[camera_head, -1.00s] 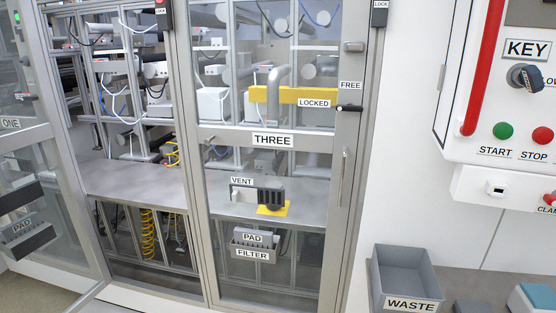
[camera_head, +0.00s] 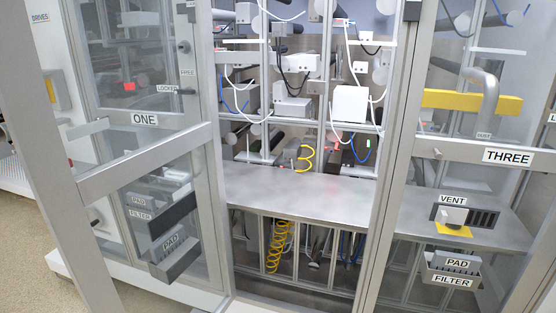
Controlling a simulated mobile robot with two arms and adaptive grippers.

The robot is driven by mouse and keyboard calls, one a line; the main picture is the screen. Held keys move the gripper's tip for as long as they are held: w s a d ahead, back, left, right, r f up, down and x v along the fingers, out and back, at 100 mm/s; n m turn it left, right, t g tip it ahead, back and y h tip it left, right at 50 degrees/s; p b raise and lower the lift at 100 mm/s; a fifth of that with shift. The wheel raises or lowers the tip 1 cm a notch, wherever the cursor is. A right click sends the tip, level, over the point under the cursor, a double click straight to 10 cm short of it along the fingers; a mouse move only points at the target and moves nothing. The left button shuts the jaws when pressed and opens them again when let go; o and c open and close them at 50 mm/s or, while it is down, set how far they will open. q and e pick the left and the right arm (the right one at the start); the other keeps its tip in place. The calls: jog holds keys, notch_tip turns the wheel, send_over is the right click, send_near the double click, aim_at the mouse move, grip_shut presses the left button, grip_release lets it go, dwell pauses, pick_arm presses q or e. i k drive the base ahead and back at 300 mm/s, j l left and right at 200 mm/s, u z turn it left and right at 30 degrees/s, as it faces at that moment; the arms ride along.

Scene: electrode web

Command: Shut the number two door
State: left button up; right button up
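The cabinet has an open bay between the door marked ONE (camera_head: 145,119) and the door marked THREE (camera_head: 508,156). A glazed door with a grey frame (camera_head: 150,160) stands swung out toward me at the left of this bay, overlapping door one in the picture. It appears to be the number two door, but I see no TWO label on it. A dark pad holder (camera_head: 172,256) shows at its lower part. Neither of my grippers is in view.
Inside the open bay are a grey shelf (camera_head: 300,205), a yellow coiled hose (camera_head: 278,247) and white units with cables. Door three looks shut, with a vent (camera_head: 466,216) and filter box (camera_head: 450,268) seen there. Open floor (camera_head: 30,250) shows at lower left.

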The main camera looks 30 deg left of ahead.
aim_at(61, 198)
jog(key=j, duration=0.6)
jog(key=k+j, duration=0.1)
jog(key=j, duration=0.45)
jog(key=k+j+z, duration=0.1)
jog(key=j, duration=1.1)
jog(key=k+j, duration=0.15)
jog(key=j, duration=0.4)
jog(key=i+j, duration=0.4)
jog(key=j+z, duration=0.05)
jog(key=j, duration=0.05)
